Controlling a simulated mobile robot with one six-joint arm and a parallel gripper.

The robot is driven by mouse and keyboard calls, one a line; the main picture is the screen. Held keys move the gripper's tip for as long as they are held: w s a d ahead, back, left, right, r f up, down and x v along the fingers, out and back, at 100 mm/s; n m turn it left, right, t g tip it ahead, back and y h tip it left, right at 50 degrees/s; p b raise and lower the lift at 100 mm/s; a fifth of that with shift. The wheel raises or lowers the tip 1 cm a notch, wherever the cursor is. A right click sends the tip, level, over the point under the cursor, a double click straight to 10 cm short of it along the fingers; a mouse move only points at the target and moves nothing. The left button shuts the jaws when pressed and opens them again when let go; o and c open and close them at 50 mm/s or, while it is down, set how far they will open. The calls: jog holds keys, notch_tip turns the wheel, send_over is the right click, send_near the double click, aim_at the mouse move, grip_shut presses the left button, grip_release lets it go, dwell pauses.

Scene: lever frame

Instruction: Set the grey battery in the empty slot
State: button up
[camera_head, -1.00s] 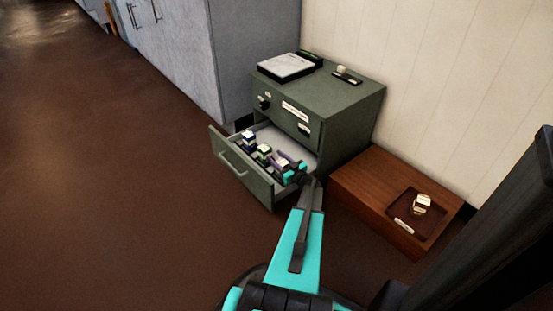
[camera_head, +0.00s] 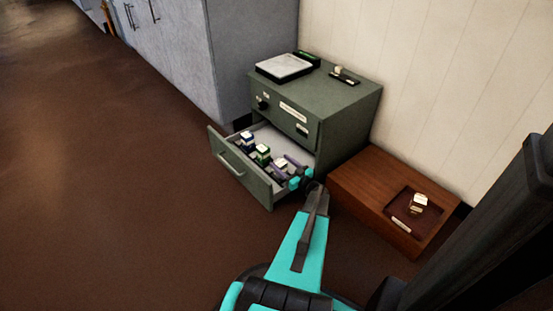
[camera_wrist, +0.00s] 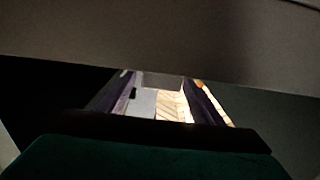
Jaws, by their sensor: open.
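The drawer (camera_head: 238,178) of the green cabinet is pulled open. In it stand a dark blue battery (camera_head: 247,142), a green battery (camera_head: 262,155) and a pale-topped block (camera_head: 281,165), possibly the grey battery. My gripper (camera_head: 287,163) is over the right end of the drawer, its purple fingers open and close beside the pale-topped block. I cannot tell whether they straddle it. In the wrist view the open fingers (camera_wrist: 162,92) flank a narrow bright gap with pale surfaces, and nothing is clearly held. The empty slot cannot be made out.
A wooden box (camera_head: 365,205) right of the cabinet bears a dark tray (camera_head: 400,226) with a cream block (camera_head: 418,203). A white-topped pad (camera_head: 284,67) and a small dark item (camera_head: 344,78) lie on the cabinet (camera_head: 345,105). Floor on the left is clear.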

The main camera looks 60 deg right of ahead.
jog(key=shift+p+v, duration=0.8)
jog(key=shift+v, duration=2.7)
jog(key=shift+r, duration=0.1)
